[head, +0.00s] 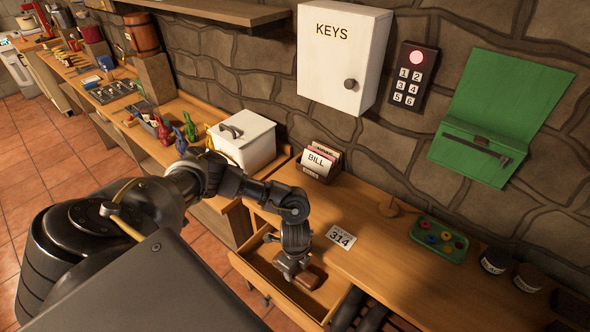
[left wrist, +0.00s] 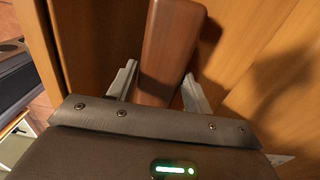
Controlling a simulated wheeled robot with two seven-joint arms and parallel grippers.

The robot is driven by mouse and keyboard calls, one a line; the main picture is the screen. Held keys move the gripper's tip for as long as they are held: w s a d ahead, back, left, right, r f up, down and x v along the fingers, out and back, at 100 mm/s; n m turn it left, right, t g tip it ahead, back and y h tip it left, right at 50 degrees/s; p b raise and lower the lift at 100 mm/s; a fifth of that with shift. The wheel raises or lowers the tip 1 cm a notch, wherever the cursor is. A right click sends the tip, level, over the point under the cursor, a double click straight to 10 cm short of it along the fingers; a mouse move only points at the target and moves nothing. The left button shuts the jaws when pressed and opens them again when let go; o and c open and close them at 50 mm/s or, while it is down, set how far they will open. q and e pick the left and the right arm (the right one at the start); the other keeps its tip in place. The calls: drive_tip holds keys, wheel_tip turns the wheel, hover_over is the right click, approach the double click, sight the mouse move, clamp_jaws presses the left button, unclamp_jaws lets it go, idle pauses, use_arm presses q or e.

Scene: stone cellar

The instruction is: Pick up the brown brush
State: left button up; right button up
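The brown brush (head: 309,277) lies in the open wooden drawer (head: 272,282) under the desk top. In the left wrist view it is a long brown wooden block (left wrist: 172,45) that runs up and away between the fingers. My left gripper (head: 292,268) reaches down into the drawer at the brush. In the left wrist view its two fingers (left wrist: 159,78) stand apart on either side of the brush, with a gap at the left finger. I cannot tell whether the right finger touches it. The brush's near end is hidden behind the gripper body.
On the desk top (head: 385,255) are a card marked 314 (head: 341,236), a bill holder (head: 318,163), a green tray (head: 437,242) and dark jars (head: 494,260). A white key cabinet (head: 342,55) and keypad (head: 410,75) hang above. The drawer's walls stand close around the gripper.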

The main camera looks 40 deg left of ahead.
use_arm(q)
drive_tip(key=c, duration=0.6)
drive_tip(key=shift+r, duration=0.1)
drive_tip(key=shift+r, duration=0.55)
drive_tip(key=s+d+r+p, duration=0.2)
drive_tip(key=s+r, duration=0.4)
drive_tip(key=s+d+r+p, duration=0.1)
drive_tip(key=s+d+r, duration=0.1)
drive_tip(key=s+r, duration=0.3)
drive_tip(key=shift+s+d+r+p, duration=0.25)
drive_tip(key=shift+s+r+p, duration=0.15)
drive_tip(key=shift+s, duration=0.75)
